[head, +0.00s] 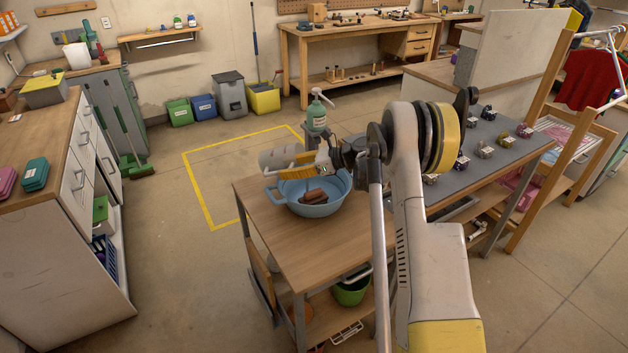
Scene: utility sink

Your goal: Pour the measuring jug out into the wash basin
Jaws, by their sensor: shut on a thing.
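A pale grey measuring jug (277,159) lies tipped nearly on its side above the blue wash basin (306,211). My gripper (326,167) is shut on the jug at its right side. The basin stands on a wooden-topped cart (300,250) and holds brown block-like things (314,197). The jug's mouth and any liquid in it cannot be made out.
A green pump bottle (317,117) stands just behind the basin. The cart's front top is clear. Open floor with a yellow outline (207,205) lies to the left.

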